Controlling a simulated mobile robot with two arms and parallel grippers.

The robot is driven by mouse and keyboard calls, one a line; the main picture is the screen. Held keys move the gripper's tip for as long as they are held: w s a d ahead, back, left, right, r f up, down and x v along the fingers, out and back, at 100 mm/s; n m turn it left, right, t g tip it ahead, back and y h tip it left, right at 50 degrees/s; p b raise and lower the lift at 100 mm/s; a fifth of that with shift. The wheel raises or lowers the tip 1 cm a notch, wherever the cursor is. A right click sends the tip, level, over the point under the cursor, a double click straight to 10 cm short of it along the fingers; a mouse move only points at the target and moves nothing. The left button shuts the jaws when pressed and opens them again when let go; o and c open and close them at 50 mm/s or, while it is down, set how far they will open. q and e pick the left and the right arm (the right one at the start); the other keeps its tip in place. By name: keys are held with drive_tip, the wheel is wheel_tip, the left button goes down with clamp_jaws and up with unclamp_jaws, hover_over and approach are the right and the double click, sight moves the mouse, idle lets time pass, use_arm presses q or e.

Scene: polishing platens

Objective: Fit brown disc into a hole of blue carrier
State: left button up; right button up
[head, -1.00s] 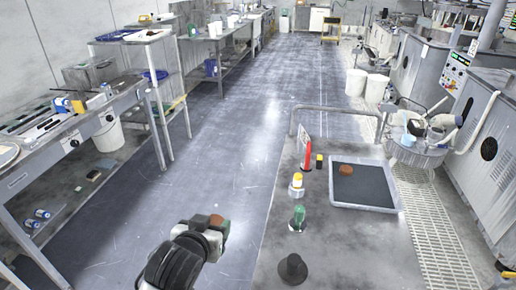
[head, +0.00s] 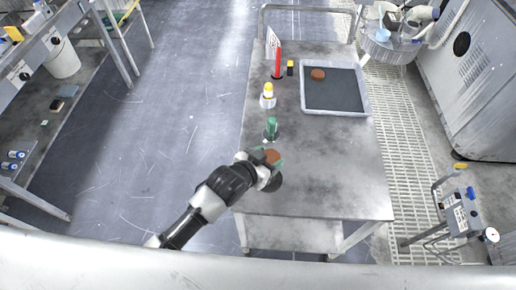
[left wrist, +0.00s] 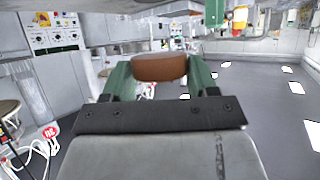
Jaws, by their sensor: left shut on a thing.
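My left gripper (head: 270,157) is shut on a brown disc (head: 272,156), above the near left part of the grey table. In the left wrist view the disc (left wrist: 160,67) sits level between the two green fingers, seen edge-on. A second brown disc (head: 318,74) lies in the back left part of a shallow tray (head: 366,104) with a dark floor. I cannot make out a blue carrier in any view. My right gripper is not in view.
A green-topped bottle (head: 271,129) stands just beyond the gripper. A dark round object (head: 275,184) is partly hidden by the gripper. The table's near right is clear.

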use_arm(q)
drive_tip(key=shift+r, duration=0.1)
drive_tip(key=shift+r+p, duration=0.1)
drive_tip(key=shift+p, duration=0.35)
wheel_tip(320, 180, down, 3)
drive_tip(key=shift+f+b, duration=0.15)
drive_tip(key=shift+b, duration=1)
drive_tip(key=shift+f+b, duration=0.4)
drive_tip(key=shift+f, duration=0.35)
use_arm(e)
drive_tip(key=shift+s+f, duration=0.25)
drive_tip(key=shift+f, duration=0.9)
use_arm(q)
drive_tip(key=shift+f, duration=0.3)
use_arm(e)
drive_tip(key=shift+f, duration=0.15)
use_arm(q)
drive_tip(key=o, duration=1)
drive_tip(key=shift+s+a, duration=0.1)
drive_tip(key=shift+s, duration=0.05)
drive_tip(key=b+v, duration=0.1)
drive_tip(key=v, duration=0.9)
drive_tip(key=shift+s+a+r, duration=0.15)
drive_tip(key=shift+s, duration=0.05)
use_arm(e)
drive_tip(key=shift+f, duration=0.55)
